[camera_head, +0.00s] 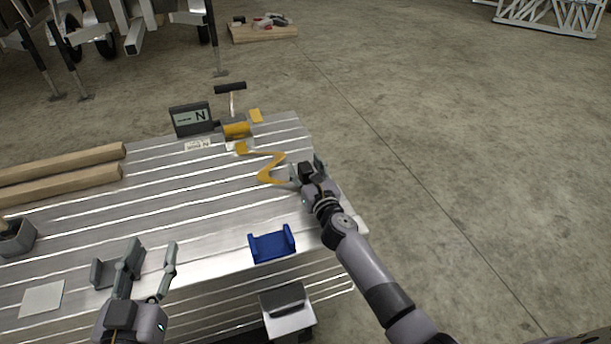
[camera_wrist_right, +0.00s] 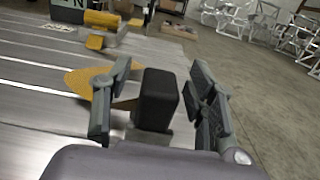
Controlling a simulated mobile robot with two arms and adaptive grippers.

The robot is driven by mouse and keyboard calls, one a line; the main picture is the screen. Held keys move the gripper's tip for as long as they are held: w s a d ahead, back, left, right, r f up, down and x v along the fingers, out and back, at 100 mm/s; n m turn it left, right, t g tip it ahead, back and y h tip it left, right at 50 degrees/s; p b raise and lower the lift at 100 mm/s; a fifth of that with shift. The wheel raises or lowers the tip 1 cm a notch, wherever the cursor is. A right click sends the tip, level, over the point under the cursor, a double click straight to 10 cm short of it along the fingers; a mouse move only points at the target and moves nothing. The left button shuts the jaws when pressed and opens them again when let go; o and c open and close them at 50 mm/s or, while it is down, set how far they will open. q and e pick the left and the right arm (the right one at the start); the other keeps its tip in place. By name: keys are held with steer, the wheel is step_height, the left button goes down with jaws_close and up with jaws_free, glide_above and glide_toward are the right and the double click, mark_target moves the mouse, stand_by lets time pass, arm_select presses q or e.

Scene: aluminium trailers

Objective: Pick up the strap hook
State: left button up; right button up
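A yellow strap (camera_head: 268,176) runs in a bend from a yellow-and-grey winch-like unit (camera_head: 237,130) across the ribbed metal bed to my right gripper (camera_head: 302,172). In the right wrist view the strap (camera_wrist_right: 88,82) passes behind the left finger. I cannot make out the strap hook; the fingers and a black block between them cover the strap's end. My right gripper (camera_wrist_right: 162,72) has its fingers spread, with no clear grip on anything. My left gripper (camera_head: 153,248) is open near the bed's front edge, its left finger beside a grey bracket (camera_head: 108,270).
A blue bracket (camera_head: 271,244) lies near the front edge of the metal bed (camera_head: 190,225). Wooden beams (camera_head: 65,182) lie at left. A display box marked N (camera_head: 191,118) stands by the winch-like unit. A grey plate (camera_head: 42,298) lies at front left. Open floor is at right.

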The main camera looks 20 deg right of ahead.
jaws_close()
stand_by(0.5)
steer(key=shift+r, duration=0.1)
